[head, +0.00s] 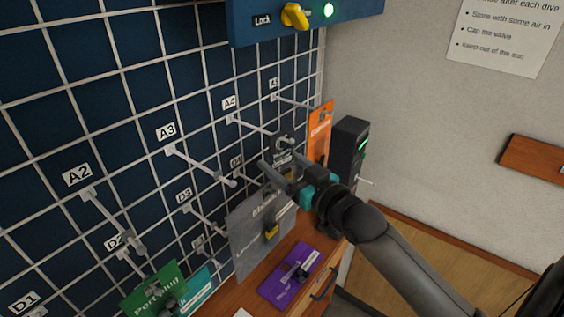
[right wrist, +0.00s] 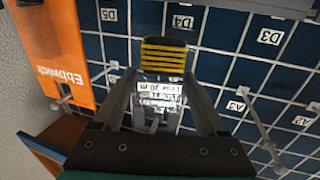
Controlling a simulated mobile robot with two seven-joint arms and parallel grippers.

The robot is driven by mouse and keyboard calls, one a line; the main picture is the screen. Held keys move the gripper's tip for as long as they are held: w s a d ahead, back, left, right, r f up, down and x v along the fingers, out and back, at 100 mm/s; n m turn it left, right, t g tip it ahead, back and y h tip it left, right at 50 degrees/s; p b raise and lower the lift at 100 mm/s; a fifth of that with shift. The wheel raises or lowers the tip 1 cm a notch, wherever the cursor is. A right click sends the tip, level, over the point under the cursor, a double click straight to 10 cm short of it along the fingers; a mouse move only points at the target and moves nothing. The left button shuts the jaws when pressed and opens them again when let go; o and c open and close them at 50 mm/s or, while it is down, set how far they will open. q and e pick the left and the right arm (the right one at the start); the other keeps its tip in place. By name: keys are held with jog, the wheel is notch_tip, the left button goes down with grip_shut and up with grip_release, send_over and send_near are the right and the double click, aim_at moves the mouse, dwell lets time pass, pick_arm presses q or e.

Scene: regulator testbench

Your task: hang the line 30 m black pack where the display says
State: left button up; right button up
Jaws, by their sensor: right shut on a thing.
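The line 30 m black pack (head: 283,157) is in my right gripper (head: 282,170), held upright in front of the grid wall. In the right wrist view, its yellow-and-black coil (right wrist: 165,57) and white label show between the fingers of my right gripper (right wrist: 163,88). In the head view, the pack's top is close to the free end of peg A4 (head: 250,126); I cannot tell whether the peg is through its hole. The fingers hide part of the pack. The display's text is not in view. My left gripper is not in view.
An orange pack (head: 320,128) hangs just right, beside a black device (head: 349,150) with a green light. A grey pack (head: 250,245) hangs below left. Pegs A3 (head: 200,165) and A2 (head: 112,220) are bare. A purple pack (head: 283,285) lies on the wooden top.

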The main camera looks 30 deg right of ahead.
jog(key=o, duration=1.5)
jog(key=shift+s, duration=0.1)
jog(key=shift+s+d+b, duration=0.35)
jog(key=shift+s+b, duration=0.05)
jog(key=shift+s, duration=2.1)
jog(key=shift+s+d+b, duration=0.3)
jog(key=shift+s+b, duration=0.15)
jog(key=shift+s, duration=2.05)
jog(key=shift+s+d+b, duration=0.35)
jog(key=shift+s+b, duration=0.05)
jog(key=shift+s, duration=2.1)
